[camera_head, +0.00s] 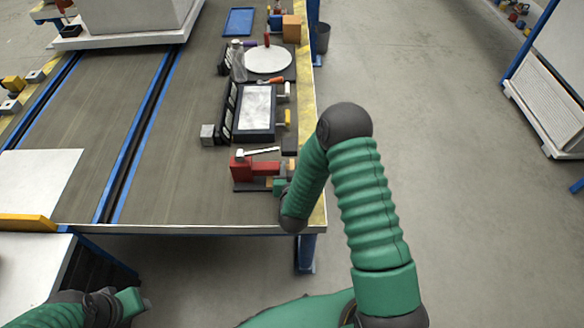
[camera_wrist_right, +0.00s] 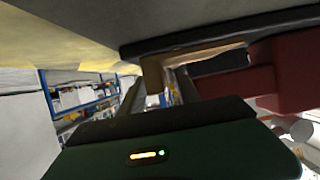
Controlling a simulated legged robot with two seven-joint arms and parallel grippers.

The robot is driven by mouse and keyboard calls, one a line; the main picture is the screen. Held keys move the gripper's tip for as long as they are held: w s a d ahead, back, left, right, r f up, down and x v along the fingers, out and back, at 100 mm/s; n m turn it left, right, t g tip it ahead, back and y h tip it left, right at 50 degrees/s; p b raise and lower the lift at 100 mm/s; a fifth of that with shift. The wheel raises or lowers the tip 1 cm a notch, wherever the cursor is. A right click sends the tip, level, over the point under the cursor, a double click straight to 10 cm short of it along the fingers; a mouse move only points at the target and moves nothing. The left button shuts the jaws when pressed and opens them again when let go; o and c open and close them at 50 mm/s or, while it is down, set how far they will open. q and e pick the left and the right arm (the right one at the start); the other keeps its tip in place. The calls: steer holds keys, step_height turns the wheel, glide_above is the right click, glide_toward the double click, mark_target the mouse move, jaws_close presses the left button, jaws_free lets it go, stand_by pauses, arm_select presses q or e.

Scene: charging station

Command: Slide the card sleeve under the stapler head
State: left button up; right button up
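The stapler (camera_head: 242,169) is a red body on a dark base near the table's right edge, with a pale metal bar across its top. In the right wrist view its red side (camera_wrist_right: 285,72) fills the right. My right gripper (camera_head: 281,187) is just right of the stapler, low over the tabletop. Its fingers (camera_wrist_right: 158,90) reach toward a tan piece (camera_wrist_right: 153,68), perhaps the card sleeve. The piece sits at the fingertips and extends toward the red body; whether they clamp it is unclear. My left gripper (camera_head: 138,302) is at the lower left, away from the stapler; its fingers are too small to read.
Behind the stapler are a dark-framed panel (camera_head: 256,107), a grey cube (camera_head: 207,134) and a round white plate (camera_head: 267,60). A blue-edged track (camera_head: 145,130) crosses the table. The bare table area left of the stapler is clear. Open floor (camera_head: 460,150) lies right.

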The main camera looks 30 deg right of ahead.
steer(key=p+v, duration=0.3)
steer(key=v, duration=1)
steer(key=shift+s+a+r+p, duration=0.15)
steer(key=shift+s+a+p, duration=0.05)
steer(key=shift+s+p, duration=0.15)
steer(key=p+v, duration=0.2)
steer(key=v, duration=0.1)
steer(key=shift+d+p, duration=0.1)
steer(key=shift+p, duration=0.25)
